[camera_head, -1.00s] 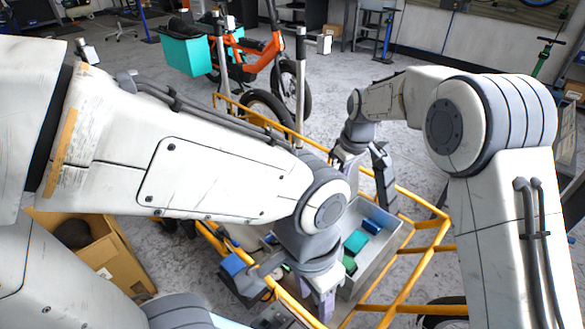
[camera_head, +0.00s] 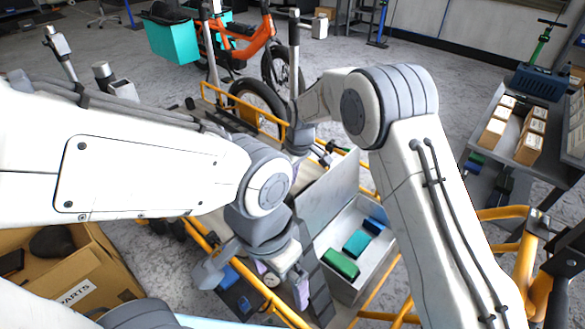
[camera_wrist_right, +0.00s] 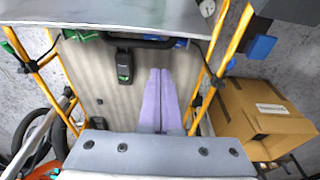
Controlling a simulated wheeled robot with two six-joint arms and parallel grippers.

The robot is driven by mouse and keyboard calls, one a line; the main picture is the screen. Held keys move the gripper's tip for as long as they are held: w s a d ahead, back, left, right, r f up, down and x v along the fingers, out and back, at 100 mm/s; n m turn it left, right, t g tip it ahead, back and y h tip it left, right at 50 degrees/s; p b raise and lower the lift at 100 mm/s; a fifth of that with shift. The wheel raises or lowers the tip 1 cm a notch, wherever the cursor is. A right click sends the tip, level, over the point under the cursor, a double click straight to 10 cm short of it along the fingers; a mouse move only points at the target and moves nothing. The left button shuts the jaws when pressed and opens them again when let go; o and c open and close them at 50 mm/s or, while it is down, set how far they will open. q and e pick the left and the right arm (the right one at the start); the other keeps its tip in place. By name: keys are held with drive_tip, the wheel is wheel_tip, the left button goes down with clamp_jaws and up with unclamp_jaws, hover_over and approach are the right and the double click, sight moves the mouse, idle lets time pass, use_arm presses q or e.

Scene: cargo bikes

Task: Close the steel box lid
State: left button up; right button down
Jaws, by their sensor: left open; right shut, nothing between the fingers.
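The steel box (camera_head: 390,258) stands inside the yellow-framed cargo bed in the head view. Its grey lid (camera_head: 332,188) is raised at its far left side, so the box is open. Green, teal and blue items (camera_head: 357,242) lie in it. My left gripper (camera_head: 283,284) is open and empty, left of the box and low in the picture. My right arm reaches over to the far side of the lid; its gripper is mostly hidden there. The right wrist view shows my right gripper (camera_wrist_right: 161,72) shut and empty, over the cargo bed floor. A grey metal edge (camera_wrist_right: 130,12) crosses the top there.
Yellow rails (camera_head: 400,303) frame the cargo bed. A cardboard box (camera_head: 75,295) stands at lower left and also shows in the right wrist view (camera_wrist_right: 262,115). A grey table (camera_head: 500,165) with cartons is at right.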

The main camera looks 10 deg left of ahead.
drive_tip(key=s+d, duration=0.2)
drive_tip(key=d, duration=0.1)
drive_tip(key=shift+s+r+b, duration=0.1)
drive_tip(key=shift+s+b, duration=0.1)
drive_tip(key=shift+b, duration=0.1)
